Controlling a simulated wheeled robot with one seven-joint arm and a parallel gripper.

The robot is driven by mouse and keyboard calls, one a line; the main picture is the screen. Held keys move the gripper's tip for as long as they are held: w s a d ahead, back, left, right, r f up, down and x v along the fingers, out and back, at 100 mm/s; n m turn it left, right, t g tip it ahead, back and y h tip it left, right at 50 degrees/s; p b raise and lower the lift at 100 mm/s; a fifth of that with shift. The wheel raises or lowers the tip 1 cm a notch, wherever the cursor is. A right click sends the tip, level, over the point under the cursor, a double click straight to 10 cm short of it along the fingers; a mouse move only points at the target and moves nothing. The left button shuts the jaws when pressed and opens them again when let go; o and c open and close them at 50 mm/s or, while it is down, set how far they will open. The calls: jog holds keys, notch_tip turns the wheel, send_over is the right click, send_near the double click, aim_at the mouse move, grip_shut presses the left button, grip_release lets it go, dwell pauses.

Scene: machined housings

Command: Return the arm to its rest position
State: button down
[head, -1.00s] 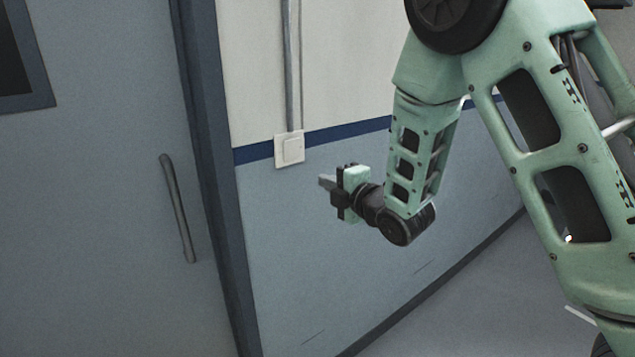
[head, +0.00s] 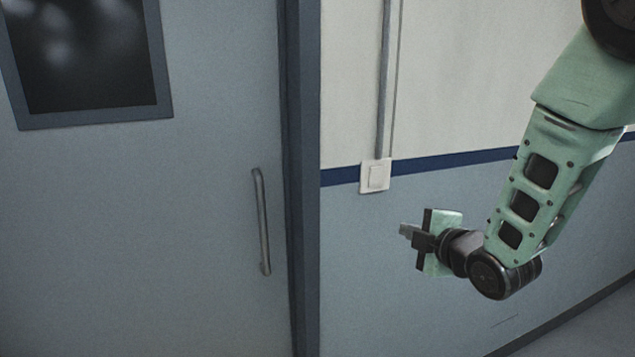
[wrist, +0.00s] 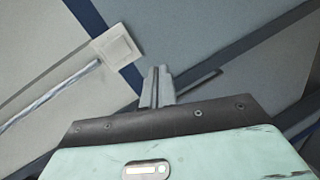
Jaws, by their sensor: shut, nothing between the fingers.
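My gripper (head: 408,231) is at the end of my green arm, right of centre in the head view. Its fingers point left, toward the door side. The fingers are together with nothing between them, as the wrist view also shows at the fingertips (wrist: 157,76). In the head view the gripper appears below and to the right of a white wall switch (head: 375,176). The switch also shows at upper left of the wrist view (wrist: 117,46). My upper arm is cut off at the right edge.
A grey door (head: 130,230) with a dark window (head: 85,55) and a vertical metal handle (head: 262,222) fills the left. A dark frame (head: 302,180) borders it. The wall has a blue stripe (head: 450,160) and a conduit (head: 384,80). Some floor (head: 600,325) shows at lower right.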

jog(key=s+a+f+m+g, duration=0.2)
jog(key=s+a+m+g, duration=0.35)
jog(key=s, duration=0.25)
jog(key=s+a+m+g+h, duration=0.1)
jog(key=s+m+g+h, duration=0.3)
jog(key=s, duration=2.1)
jog(key=m+g, duration=0.1)
jog(key=g, duration=0.3)
jog(key=shift+s+a+g, duration=0.2)
jog(key=shift+a+g, duration=0.15)
jog(key=shift+r+m, duration=0.1)
jog(key=shift+m, duration=0.15)
